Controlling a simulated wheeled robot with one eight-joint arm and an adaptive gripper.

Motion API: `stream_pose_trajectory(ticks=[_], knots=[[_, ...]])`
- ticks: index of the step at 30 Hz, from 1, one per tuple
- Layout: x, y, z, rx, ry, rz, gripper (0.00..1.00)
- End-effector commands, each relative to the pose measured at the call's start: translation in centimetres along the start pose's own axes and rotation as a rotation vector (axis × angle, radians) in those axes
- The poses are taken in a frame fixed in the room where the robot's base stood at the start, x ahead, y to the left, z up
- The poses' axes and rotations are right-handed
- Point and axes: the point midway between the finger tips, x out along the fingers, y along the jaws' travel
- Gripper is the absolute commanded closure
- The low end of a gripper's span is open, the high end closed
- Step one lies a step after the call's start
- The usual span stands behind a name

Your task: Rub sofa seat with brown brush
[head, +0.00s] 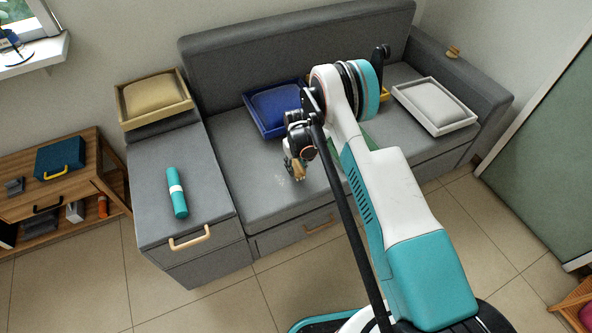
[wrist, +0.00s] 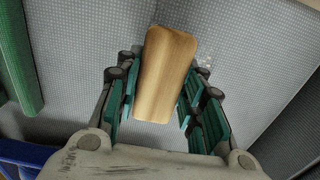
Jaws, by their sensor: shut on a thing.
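The brown brush (wrist: 166,75) is between my gripper's teal-padded fingers in the wrist view, its flat wooden back toward the camera. My gripper (head: 295,165) is shut on it and points down over the front part of the grey sofa seat (head: 232,165). The brush (head: 300,172) shows only as a small tan piece in the head view. Its underside is hidden, so I cannot tell whether it touches the seat. Faint whitish specks (head: 281,170) lie on the seat beside the gripper; some show in the wrist view (wrist: 205,62).
A blue tray with a cushion (head: 262,128) and a white tray with a pale cushion (head: 459,124) sit on the sofa. A yellow tray (head: 122,110) stands at left. A teal cylinder (head: 176,190) lies on the left grey cabinet. A green item (wrist: 20,60) is at the wrist view's left.

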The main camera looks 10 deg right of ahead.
Motion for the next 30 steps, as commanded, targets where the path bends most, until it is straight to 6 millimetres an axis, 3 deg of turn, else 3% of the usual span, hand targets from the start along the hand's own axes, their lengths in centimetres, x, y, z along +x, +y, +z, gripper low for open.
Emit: stream_pose_trajectory(ticks=[13, 30], knots=[[-4.0, 0.1, -0.6, 0.002, 0.0, 0.0, 0.87], [-4.3, 0.1, -0.6, 0.002, 0.0, 0.0, 0.87]])
